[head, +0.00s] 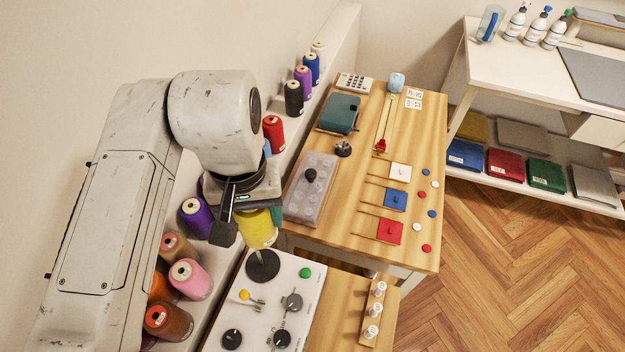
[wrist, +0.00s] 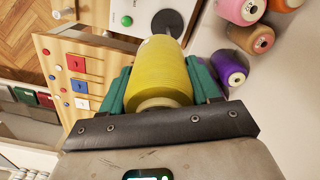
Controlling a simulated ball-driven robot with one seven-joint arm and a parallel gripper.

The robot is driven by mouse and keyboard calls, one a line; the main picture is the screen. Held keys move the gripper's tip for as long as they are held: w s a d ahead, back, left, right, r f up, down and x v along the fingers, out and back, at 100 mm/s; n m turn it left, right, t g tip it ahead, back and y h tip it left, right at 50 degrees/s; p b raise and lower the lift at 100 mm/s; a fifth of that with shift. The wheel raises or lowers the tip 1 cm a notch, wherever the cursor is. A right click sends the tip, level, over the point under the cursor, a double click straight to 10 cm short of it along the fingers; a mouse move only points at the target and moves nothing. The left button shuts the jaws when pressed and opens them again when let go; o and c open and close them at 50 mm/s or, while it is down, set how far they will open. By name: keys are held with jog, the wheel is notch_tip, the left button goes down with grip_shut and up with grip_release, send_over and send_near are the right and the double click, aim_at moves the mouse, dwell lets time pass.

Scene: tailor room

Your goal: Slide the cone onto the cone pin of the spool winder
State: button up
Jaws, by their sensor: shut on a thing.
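The yellow cone (head: 258,230) is held in my gripper (head: 250,222), above the back end of the white spool winder (head: 291,270). In the wrist view the yellow cone (wrist: 160,72) sits between the two green fingers of my gripper (wrist: 161,85), which are shut on its sides. A round black disc (head: 263,266) lies on the winder's top, just in front of the cone in the head view. In the wrist view the black disc (wrist: 168,22) shows partly behind the cone's far end. I cannot make out the cone pin, nor whether the cone touches the winder.
Several thread cones, among them a pink one (head: 190,279) and a purple one (head: 196,216), stand close to the left on a ledge. The winder's top has knobs (head: 291,302) and a green button (head: 305,272). A wooden table (head: 350,220) with small items stands behind.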

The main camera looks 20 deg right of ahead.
jog(key=shift+w+a+r+n, duration=0.1)
jog(key=shift+a+r+n, duration=0.1)
jog(key=shift+a, duration=0.25)
jog(key=shift+w+a+r+n, duration=0.1)
jog(key=shift+a+r, duration=0.05)
jog(key=shift+a, duration=0.3)
jog(key=shift+f, duration=0.25)
jog(key=shift+f+b, duration=2.15)
jog(key=shift+f, duration=0.1)
jog(key=shift+f+b, duration=0.5)
jog(key=shift+f, duration=1.2)
jog(key=shift+f+b, duration=1.5)
jog(key=shift+f, duration=1.75)
jog(key=o, duration=1.2)
jog(key=shift+o, duration=0.2)
